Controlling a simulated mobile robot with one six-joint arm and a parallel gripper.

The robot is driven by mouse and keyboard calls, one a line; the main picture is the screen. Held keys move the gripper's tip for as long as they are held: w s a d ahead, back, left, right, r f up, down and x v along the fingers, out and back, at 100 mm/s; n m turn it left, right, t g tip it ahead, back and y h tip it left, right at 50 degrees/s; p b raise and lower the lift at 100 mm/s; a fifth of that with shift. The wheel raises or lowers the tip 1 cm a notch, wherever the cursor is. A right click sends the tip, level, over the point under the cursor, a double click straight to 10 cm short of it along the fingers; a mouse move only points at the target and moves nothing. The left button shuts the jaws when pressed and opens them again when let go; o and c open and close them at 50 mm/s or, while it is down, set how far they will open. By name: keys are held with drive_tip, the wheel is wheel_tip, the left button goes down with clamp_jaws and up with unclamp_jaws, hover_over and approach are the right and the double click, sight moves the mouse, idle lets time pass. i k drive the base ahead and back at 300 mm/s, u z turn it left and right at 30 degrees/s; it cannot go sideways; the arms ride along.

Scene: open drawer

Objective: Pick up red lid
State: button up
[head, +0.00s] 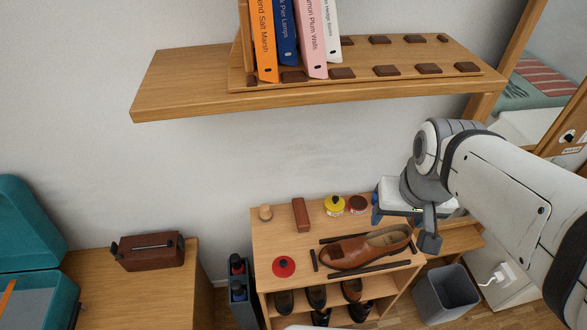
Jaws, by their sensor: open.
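The red lid (284,267) is a flat round disc with a small black knob. It lies on the top of the wooden shoe cabinet (271,236), near its front left part. My gripper (403,229) is at the right side of the cabinet, pointing down, with its jaws apart. It is well to the right of the lid and apart from it. The lid is in full view.
A brown shoe (368,249) framed by dark strips lies between the lid and my gripper. A wall shelf (190,84) with books overhangs.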

sight(284, 267)
drive_tip(key=u, duration=1.35)
drive_tip(key=k, duration=0.5)
drive_tip(key=z, duration=0.25)
drive_tip(key=i, duration=0.5)
